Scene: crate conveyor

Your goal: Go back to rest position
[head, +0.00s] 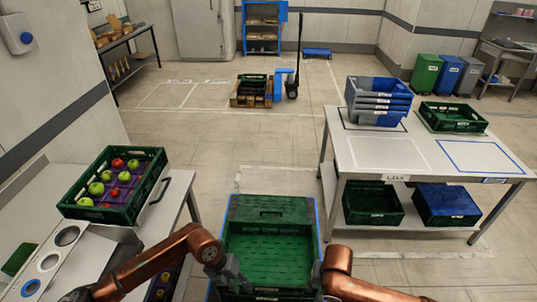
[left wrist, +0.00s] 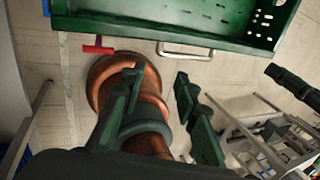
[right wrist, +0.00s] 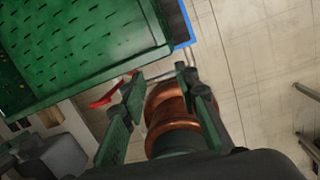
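My left gripper (head: 232,274) is beside the left edge of an empty green crate (head: 268,228) at the bottom centre of the head view. My right gripper (head: 318,274) is beside that crate's right edge. In the left wrist view my left gripper (left wrist: 158,82) has its two fingers apart with nothing between them; a green crate wall (left wrist: 170,28) lies beyond. In the right wrist view my right gripper (right wrist: 158,80) also has its fingers apart and empty, with the green crate (right wrist: 85,45) past the fingertips. Whether either hand touches the crate cannot be told.
A green crate (head: 154,192) of red and green apples sits on the left table. The right table (head: 375,154) bears stacked grey-blue crates (head: 378,100) and a green crate (head: 452,117). A pallet jack (head: 292,85) stands behind. The floor between is clear.

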